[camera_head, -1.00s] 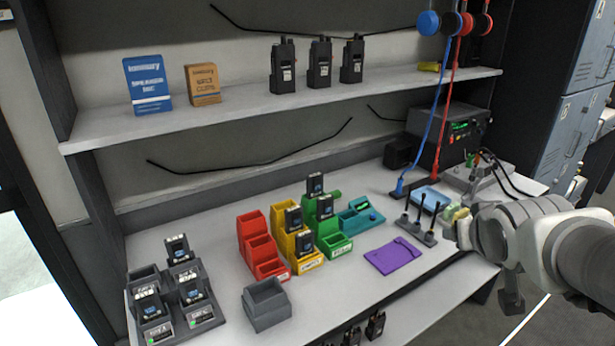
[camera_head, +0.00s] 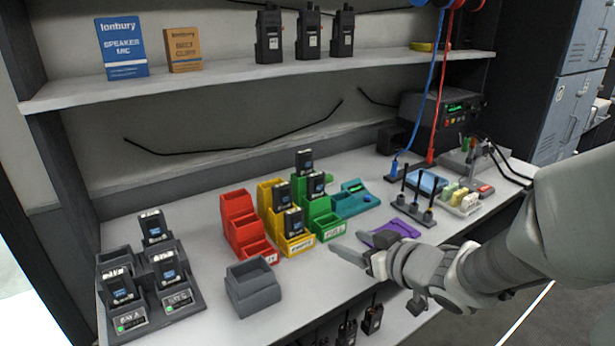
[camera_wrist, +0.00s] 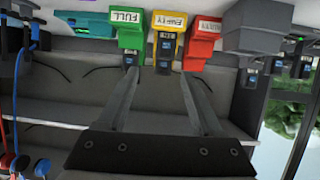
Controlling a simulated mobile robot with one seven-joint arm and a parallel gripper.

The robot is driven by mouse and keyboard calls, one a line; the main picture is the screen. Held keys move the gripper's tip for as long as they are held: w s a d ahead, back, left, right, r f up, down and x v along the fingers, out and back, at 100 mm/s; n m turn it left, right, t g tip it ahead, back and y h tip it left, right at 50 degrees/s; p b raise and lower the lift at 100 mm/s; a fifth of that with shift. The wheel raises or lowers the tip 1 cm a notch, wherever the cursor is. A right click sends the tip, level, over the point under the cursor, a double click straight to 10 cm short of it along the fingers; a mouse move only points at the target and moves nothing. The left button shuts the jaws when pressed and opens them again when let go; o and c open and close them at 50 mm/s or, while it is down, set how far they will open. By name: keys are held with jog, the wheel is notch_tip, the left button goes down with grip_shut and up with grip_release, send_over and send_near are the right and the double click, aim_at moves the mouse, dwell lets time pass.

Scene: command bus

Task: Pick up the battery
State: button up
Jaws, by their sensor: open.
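Several black batteries with blue labels are in view, and I cannot tell which one the task means. In the head view, a front battery (camera_head: 292,222) and one behind it (camera_head: 281,194) stand in the yellow bins (camera_head: 296,246). Two more stand in the green bins (camera_head: 327,228), one nearer (camera_head: 316,184) and one farther (camera_head: 304,161). Others, such as this one (camera_head: 167,268), sit in the grey charger (camera_head: 132,322) at left. My gripper (camera_head: 347,246) is open and empty, right of the bins. In the upside-down wrist view, its fingers (camera_wrist: 158,74) spread below the yellow-bin battery (camera_wrist: 164,48).
Red bins (camera_head: 245,235) and an empty grey bin (camera_head: 252,289) stand left of the yellow ones. A purple mat (camera_head: 395,233) and an antenna stand (camera_head: 412,210) lie to the right. The shelf (camera_head: 270,80) with radios (camera_head: 308,35) overhangs the bench's back.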

jog(key=p, duration=0.3)
send_near(298, 221)
notch_tip(298, 221, down, 3)
jog(key=w, duration=0.1)
jog(key=x, duration=0.2)
jog(key=b+x, duration=0.1)
jog(key=x, duration=0.1)
jog(key=r+b+x, duration=0.1)
jog(key=x, duration=0.1)
jog(key=shift+w+a, duration=0.1)
jog(key=shift+a, duration=0.35)
jog(key=shift+y, duration=0.3)
grip_shut()
jog(key=shift+r, duration=0.1)
jog(key=shift+r, duration=0.6)
jog(key=s+d+r+p, duration=0.4)
jog(key=d+r+p, duration=0.3)
jog(key=d+r, duration=0.2)
jog(key=shift+s+d+r+p, duration=0.3)
jog(key=shift+d+r, duration=0.05)
jog(key=shift+d, duration=0.55)
